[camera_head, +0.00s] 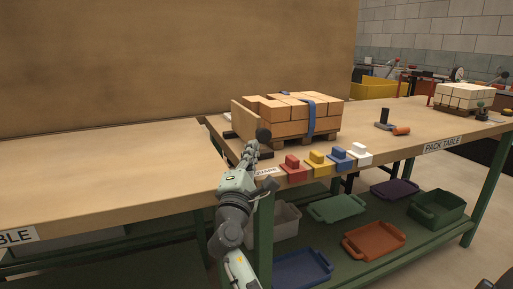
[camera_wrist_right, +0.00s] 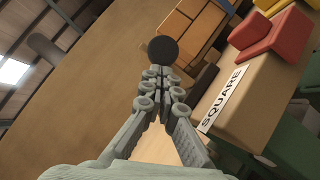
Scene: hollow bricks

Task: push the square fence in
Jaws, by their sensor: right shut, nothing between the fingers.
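The square fence (camera_head: 243,119) is an upright wooden board at the left end of a strapped stack of hollow bricks (camera_head: 290,113). A dark round knob (camera_head: 263,135) shows just in front of it, and also in the wrist view (camera_wrist_right: 163,51). My right gripper (camera_head: 252,147) is shut and empty, its fingertips pointing at the knob. In the wrist view the fingertips (camera_wrist_right: 160,74) end right by the knob; I cannot tell whether they touch it. A white SQUARE label (camera_wrist_right: 220,101) lies on the table edge to the right. My left gripper is not in view.
Red (camera_head: 293,169), yellow (camera_head: 319,164), blue (camera_head: 342,159) and white (camera_head: 360,154) blocks line the front edge, right of my right gripper. The wooden tabletop (camera_head: 110,170) at left is clear.

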